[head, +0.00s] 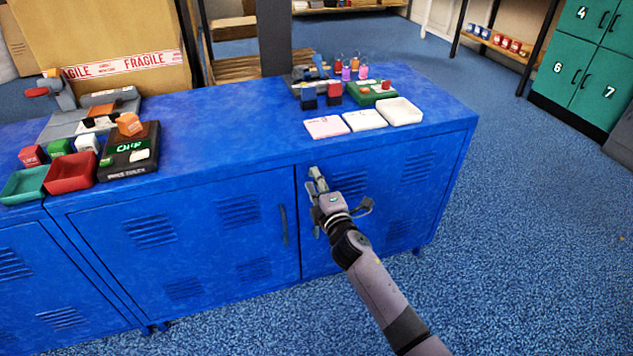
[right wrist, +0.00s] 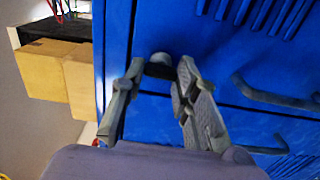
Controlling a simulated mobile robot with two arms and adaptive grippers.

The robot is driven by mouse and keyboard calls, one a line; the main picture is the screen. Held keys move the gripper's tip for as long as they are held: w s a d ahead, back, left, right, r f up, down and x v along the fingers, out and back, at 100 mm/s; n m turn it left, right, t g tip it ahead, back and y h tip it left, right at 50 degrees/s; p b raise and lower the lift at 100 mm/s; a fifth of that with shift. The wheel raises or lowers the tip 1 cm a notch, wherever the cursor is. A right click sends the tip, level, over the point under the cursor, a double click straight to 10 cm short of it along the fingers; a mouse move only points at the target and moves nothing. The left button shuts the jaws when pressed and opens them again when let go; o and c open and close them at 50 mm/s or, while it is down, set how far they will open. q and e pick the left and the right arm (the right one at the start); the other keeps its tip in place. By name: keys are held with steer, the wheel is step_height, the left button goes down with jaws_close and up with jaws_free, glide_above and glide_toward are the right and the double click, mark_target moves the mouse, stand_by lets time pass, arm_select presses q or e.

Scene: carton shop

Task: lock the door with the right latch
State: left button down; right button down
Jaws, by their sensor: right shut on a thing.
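The blue cabinet's right door (head: 415,190) looks flush with the cabinet front. My right gripper (head: 317,178) is at this door's upper left corner, just under the top edge. In the right wrist view its fingers (right wrist: 160,72) are shut on a small dark latch knob (right wrist: 160,62) on the blue front. The arm and gripper cover part of the door and its handle in the head view. I cannot tell from the knob which way the latch is turned. My left gripper is not in view.
The left door (head: 180,245) looks closed, with a dark handle (head: 284,226). Two bar handles (right wrist: 272,97) show near the fingers in the wrist view. The cabinet top holds trays (head: 400,111), small blocks and a chip box (head: 128,160). Open floor (head: 540,230) lies to the right.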

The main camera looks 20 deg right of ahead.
steer(key=shift+n, duration=0.3)
steer(key=c, duration=1.2)
jaws_free()
steer(key=shift+c, duration=0.2)
steer(key=shift+s, duration=0.1)
steer(key=s, duration=1.2)
steer(key=shift+d, duration=0.2)
